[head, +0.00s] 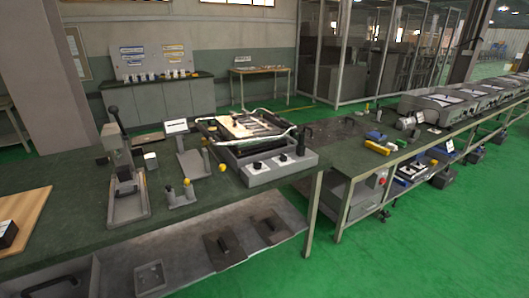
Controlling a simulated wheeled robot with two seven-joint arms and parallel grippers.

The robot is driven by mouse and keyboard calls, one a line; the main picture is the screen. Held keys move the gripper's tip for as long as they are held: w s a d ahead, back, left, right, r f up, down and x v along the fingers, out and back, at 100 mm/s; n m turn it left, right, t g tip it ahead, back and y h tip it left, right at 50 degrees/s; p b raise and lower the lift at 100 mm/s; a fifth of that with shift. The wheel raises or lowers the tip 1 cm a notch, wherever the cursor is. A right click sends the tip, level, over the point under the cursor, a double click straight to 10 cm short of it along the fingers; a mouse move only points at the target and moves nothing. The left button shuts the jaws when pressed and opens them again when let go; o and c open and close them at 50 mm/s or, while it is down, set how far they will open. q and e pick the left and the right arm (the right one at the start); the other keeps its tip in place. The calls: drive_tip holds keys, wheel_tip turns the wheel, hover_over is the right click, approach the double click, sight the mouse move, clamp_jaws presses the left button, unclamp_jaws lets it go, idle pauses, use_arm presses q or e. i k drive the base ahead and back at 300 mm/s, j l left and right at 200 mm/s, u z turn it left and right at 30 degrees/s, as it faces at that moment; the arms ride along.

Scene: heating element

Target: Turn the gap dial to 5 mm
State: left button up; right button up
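A grey control box (262,178) stands near the front edge of the green-topped bench (215,205), at the middle of the head view. Its sloped face carries a row of small dark dials on white plates: a left dial (257,166), a middle dial (282,158) and a right dial (300,150). I cannot tell which is the gap dial, and the scale marks and settings are too small to read. Neither of my grippers shows in the head view.
A machine bed with a wooden panel (243,125) lies behind the control box. A small stand with posts (180,196) and a lever press (124,165) stand to its left. A wooden board (24,215) lies far left. Bench top between press and board is clear.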

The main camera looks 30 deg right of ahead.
sight(257, 165)
drive_tip(key=i+l+z, duration=0.3)
drive_tip(key=i, duration=0.45)
drive_tip(key=i+l+z, duration=0.15)
drive_tip(key=i+l, duration=0.1)
drive_tip(key=i, duration=0.1)
